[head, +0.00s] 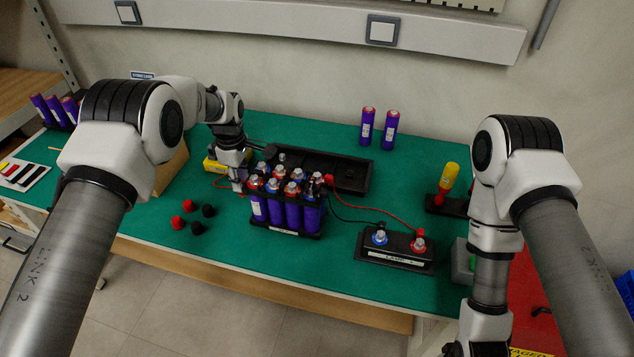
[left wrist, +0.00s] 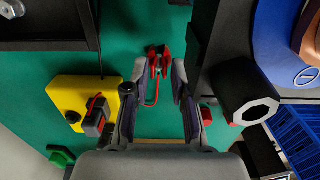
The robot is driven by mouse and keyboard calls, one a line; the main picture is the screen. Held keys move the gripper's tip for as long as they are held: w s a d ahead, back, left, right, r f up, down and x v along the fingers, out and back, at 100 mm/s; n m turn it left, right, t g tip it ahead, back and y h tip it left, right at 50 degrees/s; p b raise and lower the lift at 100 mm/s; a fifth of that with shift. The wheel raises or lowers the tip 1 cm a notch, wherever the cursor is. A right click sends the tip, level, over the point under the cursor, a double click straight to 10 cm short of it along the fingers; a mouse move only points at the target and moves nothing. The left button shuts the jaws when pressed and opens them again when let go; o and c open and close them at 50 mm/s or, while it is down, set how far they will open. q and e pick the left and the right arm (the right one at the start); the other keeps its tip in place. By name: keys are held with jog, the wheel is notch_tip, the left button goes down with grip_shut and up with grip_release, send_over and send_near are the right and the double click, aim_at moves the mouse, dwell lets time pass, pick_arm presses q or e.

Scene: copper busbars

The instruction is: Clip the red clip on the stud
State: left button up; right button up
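A red clip (left wrist: 158,62) with a thin red lead lies on the green mat. It sits between the fingertips of my left gripper (left wrist: 157,72), which is open; I cannot see it touching either finger. In the head view my left gripper (head: 238,184) points down at the left end of the battery pack (head: 285,212), and the clip is too small to make out there. The pack's purple cells carry silver studs with red and blue rings. The yellow box (left wrist: 82,104) lies left of the gripper; it also shows in the head view (head: 213,165). My right gripper is out of view.
A black lamp box (head: 396,250) with a blue and a red terminal stands right of the pack, with red and black leads. A black tray (head: 315,168) is behind the pack. Red and black caps (head: 190,206) lie at the front left. The front mat is mostly clear.

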pick_arm(q)
jog(key=shift+w, duration=0.1)
grip_shut()
jog(key=shift+r+p, duration=1.55)
jog(key=shift+r, duration=0.55)
jog(key=shift+f, duration=0.1)
jog(key=shift+r, duration=0.6)
jog(key=shift+f+b, duration=0.3)
jog(key=shift+f, duration=0.15)
notch_tip(320, 180, down, 3)
jog(key=shift+f+b, duration=0.2)
jog(key=shift+b, duration=1.05)
jog(key=shift+r, duration=0.15)
